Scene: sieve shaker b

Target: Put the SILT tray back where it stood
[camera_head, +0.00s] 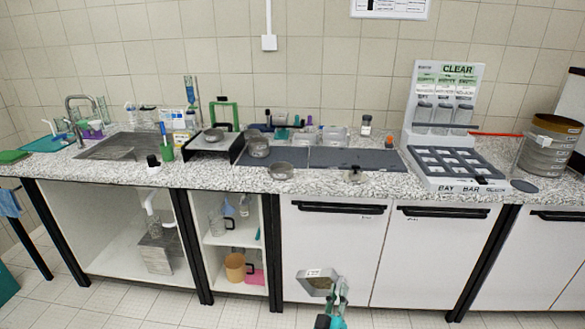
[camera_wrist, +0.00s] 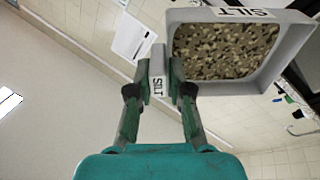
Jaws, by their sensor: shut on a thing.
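The SILT tray (camera_wrist: 178,30) is a grey square tray with white SILT labels and a speckled brown-grey filling inside. My gripper (camera_wrist: 158,85) is shut on the tray's labelled handle tab, seen in the wrist view. In the head view the tray (camera_head: 311,279) is held tilted in the air in front of the white cabinet doors, below the counter's front edge. My gripper (camera_head: 338,292) is at its lower right there. The place where the tray stood cannot be told from these frames.
The speckled counter (camera_head: 390,190) carries dark mats (camera_head: 355,158), small round pans (camera_head: 281,171), a CLEAR stand (camera_head: 443,100) and a compartmented BAY BAR rack (camera_head: 455,183). A sieve stack (camera_head: 550,150) stands far right, a sink (camera_head: 115,147) left. Open shelves (camera_head: 231,255) lie below.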

